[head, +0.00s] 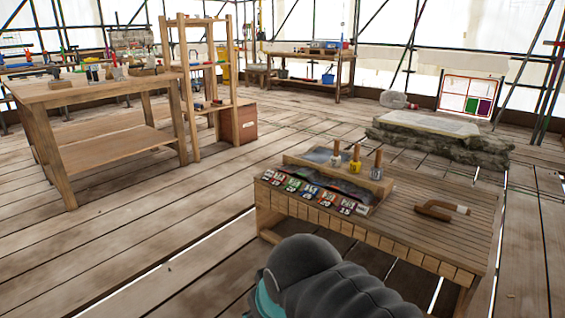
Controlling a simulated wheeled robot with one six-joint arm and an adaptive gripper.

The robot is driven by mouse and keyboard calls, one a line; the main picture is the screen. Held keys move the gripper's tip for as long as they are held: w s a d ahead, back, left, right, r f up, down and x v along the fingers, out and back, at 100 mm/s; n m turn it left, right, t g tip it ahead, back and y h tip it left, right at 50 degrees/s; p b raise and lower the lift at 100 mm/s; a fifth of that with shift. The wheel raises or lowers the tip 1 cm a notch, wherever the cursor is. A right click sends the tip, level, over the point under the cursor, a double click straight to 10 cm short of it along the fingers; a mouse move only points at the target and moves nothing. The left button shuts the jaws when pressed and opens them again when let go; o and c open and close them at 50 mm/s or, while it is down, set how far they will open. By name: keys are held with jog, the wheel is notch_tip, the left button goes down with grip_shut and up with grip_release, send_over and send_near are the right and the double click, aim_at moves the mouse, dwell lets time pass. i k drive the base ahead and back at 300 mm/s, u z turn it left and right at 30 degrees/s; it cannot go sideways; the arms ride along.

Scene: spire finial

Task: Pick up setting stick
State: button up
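I cannot tell for sure which thing is the setting stick. A brown wooden piece (435,209) with a pale end lies on the right part of the low slatted bench (440,240). Several wooden-handled tools stand upright in a wooden rack behind the row of tags; one is a tool with a yellow lower part (355,163). My dark grey arm fills the bottom centre and hides part of the bench's front. My gripper is not in view.
A row of coloured tags (316,194) lies along the bench's left side. A taller workbench (100,88) with tools and a wooden shelf (205,105) stand at left. A stone block (440,128) lies behind right. Open plank floor (150,230) is at left; gaps show between some planks.

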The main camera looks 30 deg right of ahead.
aim_at(426, 210)
jog(key=z, duration=0.65)
jog(key=i, duration=1.55)
jog(key=z, duration=1)
jog(key=i, duration=0.15)
jog(key=z, duration=0.15)
